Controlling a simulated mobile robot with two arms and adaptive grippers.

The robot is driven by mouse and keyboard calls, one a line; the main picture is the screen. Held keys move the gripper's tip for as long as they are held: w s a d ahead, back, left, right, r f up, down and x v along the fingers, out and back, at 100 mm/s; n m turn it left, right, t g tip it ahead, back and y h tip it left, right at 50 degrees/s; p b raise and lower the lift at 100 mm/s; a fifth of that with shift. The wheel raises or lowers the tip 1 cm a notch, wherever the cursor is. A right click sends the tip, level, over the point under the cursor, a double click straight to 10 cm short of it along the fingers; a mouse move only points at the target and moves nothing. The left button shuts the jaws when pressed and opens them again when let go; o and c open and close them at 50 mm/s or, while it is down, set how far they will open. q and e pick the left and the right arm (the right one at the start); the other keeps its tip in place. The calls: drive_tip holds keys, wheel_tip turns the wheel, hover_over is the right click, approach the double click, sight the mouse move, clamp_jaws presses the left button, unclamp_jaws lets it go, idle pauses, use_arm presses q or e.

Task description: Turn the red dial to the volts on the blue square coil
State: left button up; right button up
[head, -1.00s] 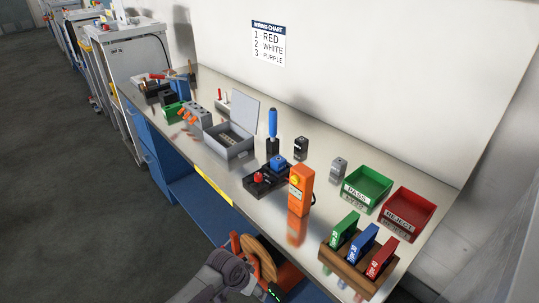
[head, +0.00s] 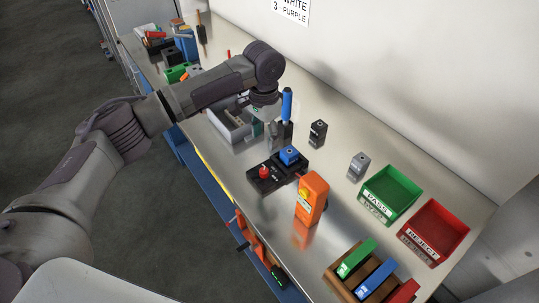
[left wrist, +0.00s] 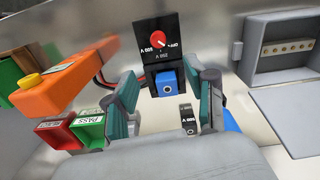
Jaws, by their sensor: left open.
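The red dial (head: 264,171) sits on a black base (head: 258,186) on the bench. The blue square coil (head: 289,154) stands at the base's back end. In the left wrist view the red dial (left wrist: 158,40) is on the black panel with upside-down markings OFF, 250 V and 500 V; its pointer is too small to read. The blue coil (left wrist: 167,80) shows there between the fingers, some way beyond them. I cannot read a voltage on it. My left gripper (head: 274,130) is open and empty, above the bench behind the base. My right gripper is out of view.
An orange tester (head: 312,195) stands right of the base. A blue-handled tool (head: 287,105) stands close to my left gripper. A black block (head: 318,132), a grey block (head: 358,166), green PASS bin (head: 388,196) and red REJECT bin (head: 432,230) are farther right.

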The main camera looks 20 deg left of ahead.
use_arm(q)
drive_tip(key=p, duration=0.2)
hover_over(264, 170)
drive_tip(key=f, duration=0.5)
drive_tip(key=shift+s, duration=0.2)
drive_tip(key=f, duration=0.6)
drive_tip(key=shift+w+f+p, duration=0.2)
drive_tip(key=shift+p, duration=0.1)
drive_tip(key=shift+f, duration=0.8)
clamp_jaws()
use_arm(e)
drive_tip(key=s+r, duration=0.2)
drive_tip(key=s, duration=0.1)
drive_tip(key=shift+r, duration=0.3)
